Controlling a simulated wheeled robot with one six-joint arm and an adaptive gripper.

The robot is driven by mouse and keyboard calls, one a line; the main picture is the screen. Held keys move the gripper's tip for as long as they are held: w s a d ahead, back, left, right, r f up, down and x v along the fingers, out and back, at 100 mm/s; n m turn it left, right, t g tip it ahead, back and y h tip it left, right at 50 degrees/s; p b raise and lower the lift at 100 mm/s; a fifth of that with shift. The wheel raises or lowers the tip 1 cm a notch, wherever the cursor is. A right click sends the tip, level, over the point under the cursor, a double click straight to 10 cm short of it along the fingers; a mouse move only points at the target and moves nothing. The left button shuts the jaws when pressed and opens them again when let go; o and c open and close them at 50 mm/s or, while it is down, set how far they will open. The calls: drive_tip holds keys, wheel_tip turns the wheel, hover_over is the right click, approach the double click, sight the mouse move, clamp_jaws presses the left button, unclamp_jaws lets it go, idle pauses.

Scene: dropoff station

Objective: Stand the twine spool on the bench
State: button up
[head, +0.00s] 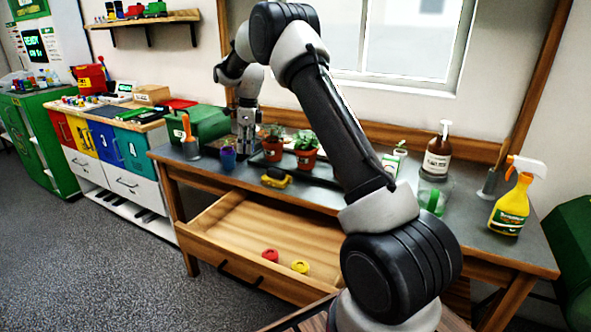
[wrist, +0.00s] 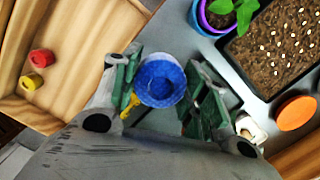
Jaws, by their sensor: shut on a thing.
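The twine spool (wrist: 160,82) looks blue and round with a pale rim, seen end-on in the wrist view. It sits between the green-padded fingers of my gripper (wrist: 163,95), which is shut on it. In the head view my gripper (head: 244,143) points down over the back left part of the bench (head: 330,190). The spool cannot be made out there. Whether its lower end touches the bench cannot be told. A small yellow piece shows beside the spool in the wrist view; I cannot tell what it is.
An open drawer (head: 225,215) holds a red piece (head: 270,255) and a yellow piece (head: 300,267). Near my gripper are a purple pot (head: 228,160), potted plants (head: 306,158), a soil tray (wrist: 275,50) and an orange-handled tool (head: 188,130). Bottles stand at right.

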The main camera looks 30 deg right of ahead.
sight(248, 174)
wheel_tip(248, 174, down, 9)
drive_tip(key=shift+f, duration=0.1)
idle(0.3)
drive_tip(key=o, duration=0.9)
